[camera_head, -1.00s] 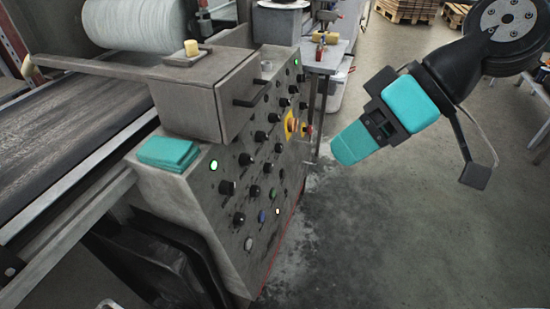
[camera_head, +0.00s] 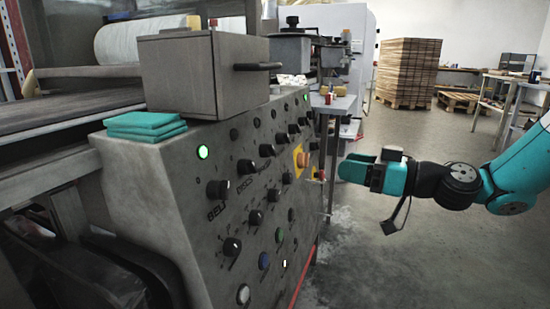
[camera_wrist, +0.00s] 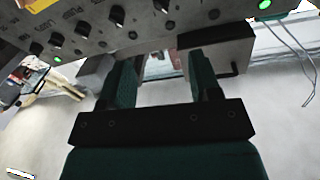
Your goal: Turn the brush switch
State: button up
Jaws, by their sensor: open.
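The grey control panel (camera_head: 170,190) carries several black rotary knobs, and the brush switch is one I cannot pick out by its label. One knob (camera_head: 218,188) has "BELT" beside it, and another knob (camera_head: 246,166) has "DISCS" beside it. My gripper (camera_head: 352,168) is to the right of the panel, apart from it, with its fingers pointing left. In the wrist view my gripper (camera_wrist: 163,72) is open and empty, its two green fingers spread. The panel face and a row of black knobs (camera_wrist: 117,14) show upside down beyond the fingers.
A yellow-and-red emergency stop (camera_head: 301,158) sits on the panel's right part. A grey box with a black handle (camera_head: 258,66) and folded green cloths (camera_head: 145,125) rest on top. The floor (camera_head: 400,260) right of the panel is clear. Stacked wood (camera_head: 408,72) stands behind.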

aim_at(274, 152)
jog(key=p+x, duration=1.1)
jog(key=x, duration=0.6)
jog(key=shift+s+p, duration=0.1)
jog(key=shift+p, duration=0.3)
jog(key=c, duration=0.9)
